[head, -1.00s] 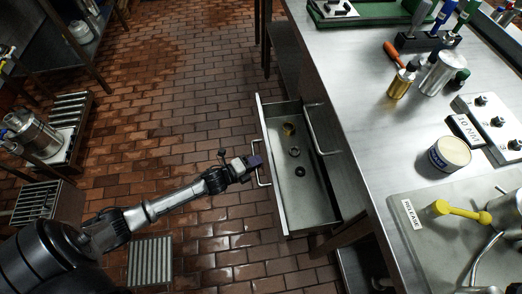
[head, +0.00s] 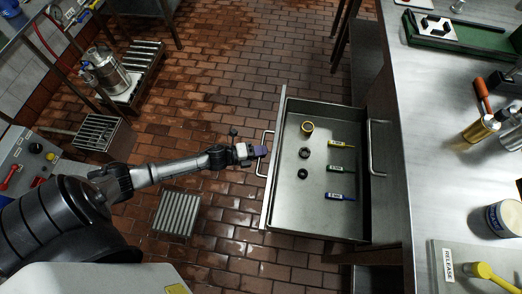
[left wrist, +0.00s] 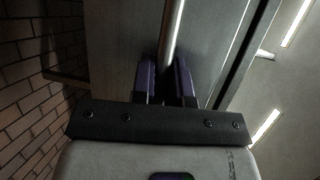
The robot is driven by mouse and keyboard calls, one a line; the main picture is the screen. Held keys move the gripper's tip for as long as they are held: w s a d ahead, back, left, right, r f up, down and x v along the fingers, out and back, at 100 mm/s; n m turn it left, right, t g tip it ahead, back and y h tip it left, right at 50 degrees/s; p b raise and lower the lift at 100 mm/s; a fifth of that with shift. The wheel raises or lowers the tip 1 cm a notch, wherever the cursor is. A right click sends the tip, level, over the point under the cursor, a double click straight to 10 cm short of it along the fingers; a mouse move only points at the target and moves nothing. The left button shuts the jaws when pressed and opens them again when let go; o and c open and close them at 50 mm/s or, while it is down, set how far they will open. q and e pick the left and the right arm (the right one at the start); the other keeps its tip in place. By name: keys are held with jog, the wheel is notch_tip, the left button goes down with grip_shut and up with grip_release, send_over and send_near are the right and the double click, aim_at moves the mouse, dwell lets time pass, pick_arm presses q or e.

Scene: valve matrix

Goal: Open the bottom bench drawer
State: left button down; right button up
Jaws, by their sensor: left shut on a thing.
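The bench drawer (head: 282,215) is a grey metal box pulled far out from the bench, its inside in plain view. Its bar handle (head: 265,153) is on its front face. My left gripper (head: 262,151) has purple fingers and is shut on this handle. In the left wrist view, the handle bar (left wrist: 173,35) runs between the two purple fingers of my left gripper (left wrist: 165,78). A second bar handle (head: 372,148) sits on the bench face above the open drawer. My right gripper is not in view.
In the drawer lie a brass ring (head: 307,128), two dark rings and three small tools with yellow, green and blue ends. The steel bench top (head: 430,150) holds several items. A grated block (head: 177,214) is on the brick floor near my arm. Open floor lies beyond the gripper.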

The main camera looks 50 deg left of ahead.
pick_arm(q)
jog(key=c, duration=1.1)
grip_release()
jog(key=shift+c, duration=0.2)
jog(key=p+v, duration=0.3)
jog(key=v, duration=1.1)
jog(key=shift+w+f, duration=0.1)
